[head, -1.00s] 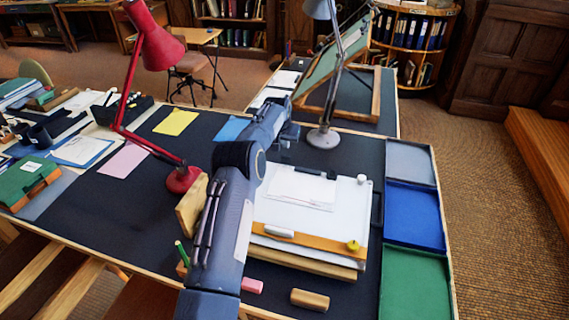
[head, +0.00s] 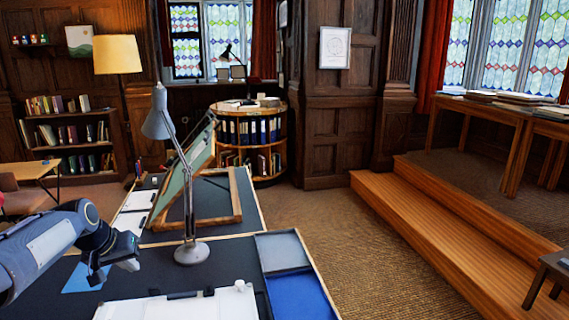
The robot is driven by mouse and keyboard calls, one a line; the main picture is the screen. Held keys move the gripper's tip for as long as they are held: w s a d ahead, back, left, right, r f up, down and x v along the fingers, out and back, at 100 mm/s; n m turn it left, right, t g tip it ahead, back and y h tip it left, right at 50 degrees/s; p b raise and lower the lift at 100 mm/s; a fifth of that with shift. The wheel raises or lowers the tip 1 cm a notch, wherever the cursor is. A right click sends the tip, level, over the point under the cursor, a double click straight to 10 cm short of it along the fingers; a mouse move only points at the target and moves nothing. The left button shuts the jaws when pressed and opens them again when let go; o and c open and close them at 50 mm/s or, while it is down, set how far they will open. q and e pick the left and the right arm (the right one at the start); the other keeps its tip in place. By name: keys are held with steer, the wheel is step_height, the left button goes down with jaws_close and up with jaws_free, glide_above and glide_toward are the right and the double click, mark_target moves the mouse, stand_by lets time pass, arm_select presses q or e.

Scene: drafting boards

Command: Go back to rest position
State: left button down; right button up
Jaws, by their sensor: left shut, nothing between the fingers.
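My left arm comes in from the left edge of the head view, reaching over the dark desk. Its gripper (head: 128,262) is shut and empty, raised above the desk to the left of the grey lamp. A blue sheet (head: 88,279) lies on the desk just below and left of the gripper. My right gripper does not show in this view.
A grey desk lamp (head: 191,252) stands right of my left gripper. A tilted drafting board (head: 170,190) is behind it. A white board (head: 180,306) and grey and blue trays (head: 300,296) lie in front. Wooden steps (head: 440,220) are right; carpet between is clear.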

arm_select(q)
steer(key=s+d+r+h, duration=0.1)
steer(key=s+d, duration=0.4)
steer(key=s, duration=0.5)
steer(key=s+d+r+h, duration=0.1)
steer(key=s+d, duration=0.4)
steer(key=s, duration=0.6)
steer(key=s+d+f, duration=0.3)
steer(key=s, duration=0.3)
steer(key=s+d+f+m, duration=0.1)
steer(key=s+d+f, duration=0.2)
steer(key=s, duration=0.3)
steer(key=shift+s+d+f+h, duration=0.2)
steer(key=shift+d+f+h, duration=0.05)
steer(key=shift+d+h, duration=0.05)
